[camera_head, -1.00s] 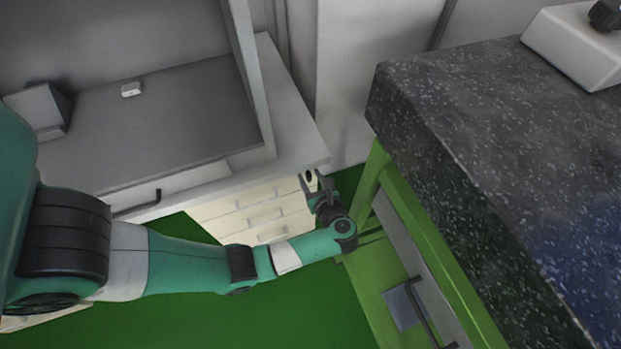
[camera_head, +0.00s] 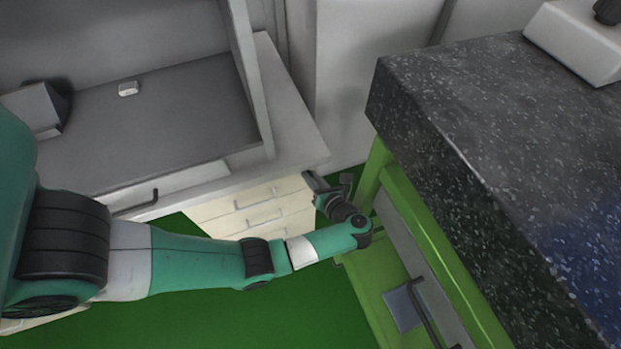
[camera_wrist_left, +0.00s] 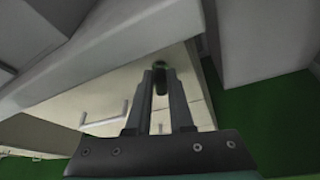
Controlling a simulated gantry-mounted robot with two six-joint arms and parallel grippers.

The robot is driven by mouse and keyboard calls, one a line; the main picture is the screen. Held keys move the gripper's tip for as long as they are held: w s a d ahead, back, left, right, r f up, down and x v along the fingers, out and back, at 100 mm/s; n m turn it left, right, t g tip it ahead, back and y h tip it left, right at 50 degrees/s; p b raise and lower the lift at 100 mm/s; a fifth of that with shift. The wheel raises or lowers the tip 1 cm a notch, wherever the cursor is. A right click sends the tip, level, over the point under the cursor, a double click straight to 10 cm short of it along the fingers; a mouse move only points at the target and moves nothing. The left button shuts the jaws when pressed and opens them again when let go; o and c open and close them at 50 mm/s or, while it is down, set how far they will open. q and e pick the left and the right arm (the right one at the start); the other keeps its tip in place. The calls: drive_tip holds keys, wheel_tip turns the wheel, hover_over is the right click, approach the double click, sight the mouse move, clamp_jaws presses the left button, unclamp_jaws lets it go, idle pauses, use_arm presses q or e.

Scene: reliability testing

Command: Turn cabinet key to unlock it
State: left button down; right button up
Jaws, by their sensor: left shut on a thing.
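The cream drawer cabinet (camera_head: 262,207) stands under the counter, left of my left gripper. It also shows in the left wrist view (camera_wrist_left: 105,105), with a drawer handle at its left. My left gripper (camera_head: 325,186) is at the cabinet's upper right corner, just below the counter's edge. In the left wrist view the fingers (camera_wrist_left: 160,92) are close together around a small dark piece (camera_wrist_left: 160,78) at the cabinet front, which looks like the key. Its tip and the lock are mostly hidden by the fingers. My right gripper is in neither view.
The grey counter edge (camera_head: 300,150) hangs close above my left gripper. A green-framed bench (camera_head: 385,185) with a dark speckled top (camera_head: 480,120) stands close on the right. A small white block (camera_head: 128,89) lies on the grey surface. The green floor (camera_head: 250,300) is clear.

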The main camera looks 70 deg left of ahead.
use_arm(q)
drive_tip(key=c, duration=0.8)
unclamp_jaws()
